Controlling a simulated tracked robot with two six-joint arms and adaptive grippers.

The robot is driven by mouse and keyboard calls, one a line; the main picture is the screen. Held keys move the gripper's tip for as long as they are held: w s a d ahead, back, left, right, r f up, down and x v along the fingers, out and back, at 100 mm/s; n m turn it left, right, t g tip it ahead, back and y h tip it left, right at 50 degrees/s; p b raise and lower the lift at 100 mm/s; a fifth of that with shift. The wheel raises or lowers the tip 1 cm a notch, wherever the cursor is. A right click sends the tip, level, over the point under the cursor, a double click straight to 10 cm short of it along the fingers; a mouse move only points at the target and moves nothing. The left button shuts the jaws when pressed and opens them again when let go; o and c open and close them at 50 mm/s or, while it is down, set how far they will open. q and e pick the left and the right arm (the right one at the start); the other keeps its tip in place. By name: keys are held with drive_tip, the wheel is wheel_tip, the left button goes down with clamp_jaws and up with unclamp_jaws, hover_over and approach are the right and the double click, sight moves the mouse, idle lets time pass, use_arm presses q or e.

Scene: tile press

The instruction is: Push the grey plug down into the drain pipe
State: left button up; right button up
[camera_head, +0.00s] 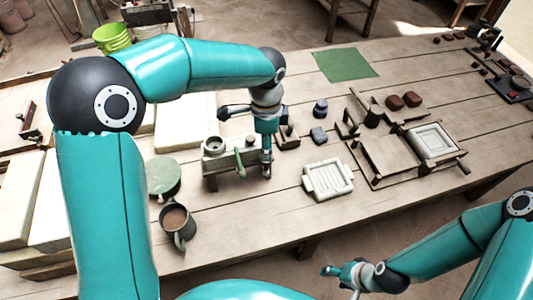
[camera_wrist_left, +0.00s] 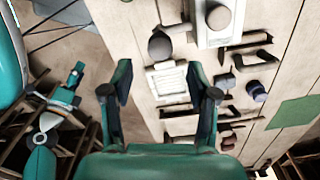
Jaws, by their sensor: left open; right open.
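A short round grey pipe mouth with a pale rim (camera_head: 214,145) stands on a low block at the left-centre of the bench. I take it for the drain pipe. A dark round top (camera_wrist_left: 217,18), perhaps the grey plug, shows on the pale block in the left wrist view. I cannot tell how deep it sits. My left gripper (camera_head: 254,170) points down beside the block's right end, open and empty. Its two fingers (camera_wrist_left: 164,95) are spread wide in the left wrist view. My right gripper (camera_head: 338,271) is open and empty off the bench's front edge, low at the right.
A mug (camera_head: 178,228) and a round green lid (camera_head: 162,175) stand left of the block. A white tile tray (camera_head: 329,180) lies to its right, with a wooden press frame (camera_head: 392,158) beyond. Small dark blue objects (camera_head: 320,108) and a green mat (camera_head: 345,65) lie behind.

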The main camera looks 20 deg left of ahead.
use_arm(q)
drive_tip(key=shift+f, duration=2.8)
clamp_jaws()
